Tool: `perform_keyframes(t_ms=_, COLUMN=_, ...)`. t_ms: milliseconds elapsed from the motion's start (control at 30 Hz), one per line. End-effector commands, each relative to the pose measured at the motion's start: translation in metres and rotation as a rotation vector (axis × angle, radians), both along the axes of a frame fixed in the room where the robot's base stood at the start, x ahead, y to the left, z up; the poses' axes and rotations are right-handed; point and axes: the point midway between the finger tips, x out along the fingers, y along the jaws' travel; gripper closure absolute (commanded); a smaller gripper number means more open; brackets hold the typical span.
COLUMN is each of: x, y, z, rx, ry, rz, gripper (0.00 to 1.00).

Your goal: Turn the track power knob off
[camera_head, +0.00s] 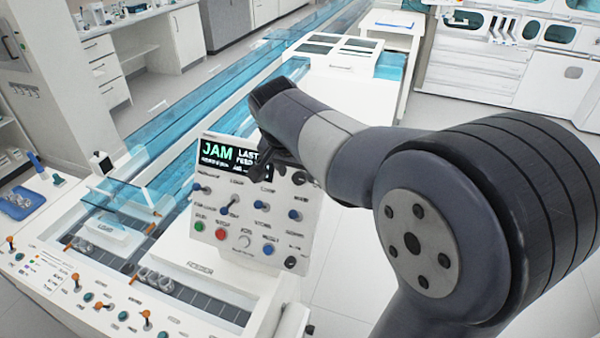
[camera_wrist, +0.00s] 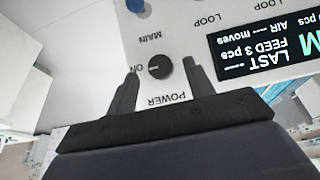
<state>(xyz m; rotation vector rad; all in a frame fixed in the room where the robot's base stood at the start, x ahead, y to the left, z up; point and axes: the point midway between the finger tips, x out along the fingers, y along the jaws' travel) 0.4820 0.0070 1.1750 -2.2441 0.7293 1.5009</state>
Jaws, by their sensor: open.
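The power knob (camera_wrist: 160,67) is a small round black dial on the white control panel (camera_head: 222,238). In the wrist view the panel appears upside down, with the POWER label below the knob and ON at its left. A pale mark on the knob points toward ON. My gripper (camera_wrist: 161,70) is open, with one finger on each side of the knob in the picture. Nothing is between the fingers but the knob; whether they touch it I cannot tell. In the head view my gripper (camera_head: 262,165) is dark and partly hidden by my arm, in front of the panel.
The panel's display (camera_head: 225,153) reads JAM. A blue knob (camera_wrist: 135,5) labelled MAIN is close to the power knob. Red (camera_head: 220,233) and green (camera_head: 199,226) buttons lie lower on the panel. The tube track (camera_head: 190,295) runs at the left.

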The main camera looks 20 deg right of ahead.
Motion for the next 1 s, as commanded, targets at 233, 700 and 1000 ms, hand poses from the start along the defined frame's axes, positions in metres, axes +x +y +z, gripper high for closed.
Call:
perform_keyframes(t_ms=233, x=0.007, y=-0.005, z=-0.021, rx=-0.001, ry=0.001, rz=0.0, gripper=0.5)
perform_keyframes(t_ms=700, x=0.008, y=-0.005, z=-0.022, rx=-0.001, ry=-0.001, rz=0.0, gripper=0.65)
perform_keyframes(t_ms=1000, x=0.008, y=-0.005, z=-0.022, rx=-0.001, ry=-0.001, rz=0.0, gripper=0.89)
